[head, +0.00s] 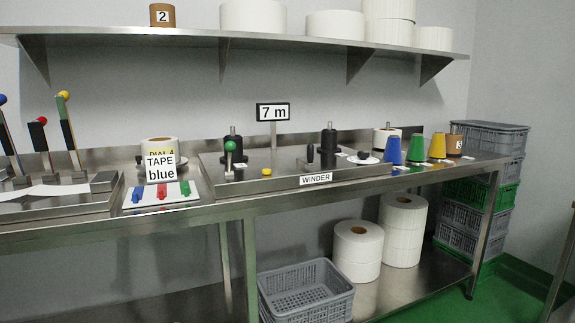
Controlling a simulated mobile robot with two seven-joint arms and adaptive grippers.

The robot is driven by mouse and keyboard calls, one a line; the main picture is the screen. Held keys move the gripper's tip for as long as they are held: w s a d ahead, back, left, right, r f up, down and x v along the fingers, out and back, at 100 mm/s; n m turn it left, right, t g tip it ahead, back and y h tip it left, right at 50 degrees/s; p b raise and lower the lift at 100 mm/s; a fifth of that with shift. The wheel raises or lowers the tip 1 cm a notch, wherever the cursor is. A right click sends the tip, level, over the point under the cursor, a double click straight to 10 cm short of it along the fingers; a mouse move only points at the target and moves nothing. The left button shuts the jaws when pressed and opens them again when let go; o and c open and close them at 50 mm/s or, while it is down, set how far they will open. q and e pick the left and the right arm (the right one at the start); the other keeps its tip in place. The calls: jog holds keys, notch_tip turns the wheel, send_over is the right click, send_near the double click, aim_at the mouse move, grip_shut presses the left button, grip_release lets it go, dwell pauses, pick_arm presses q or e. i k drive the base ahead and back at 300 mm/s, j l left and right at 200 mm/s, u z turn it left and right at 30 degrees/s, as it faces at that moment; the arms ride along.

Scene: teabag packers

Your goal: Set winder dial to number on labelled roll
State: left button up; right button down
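The winder (285,165) is a metal unit on the bench, with a "WINDER" label (316,179) on its front edge. A white disc with a small dark knob (368,158) sits at its right end and looks like the dial; its setting is too small to read. A white roll (160,140) stands on the bench left of the winder. Its yellow label (161,153) seems to read "DIAL 4" and is partly hidden behind a "TAPE blue" sign (160,167). Neither gripper is in view.
A green-knobbed lever (230,148), yellow button (267,171) and "7 m" sign (273,112) are at the winder. Colour-knobbed levers (66,125) stand far left. A shelf (250,42) with rolls overhangs.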

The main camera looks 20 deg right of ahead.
aim_at(363, 156)
jog(key=l, duration=1.4)
jog(key=k+l, duration=0.15)
jog(key=l, duration=1.25)
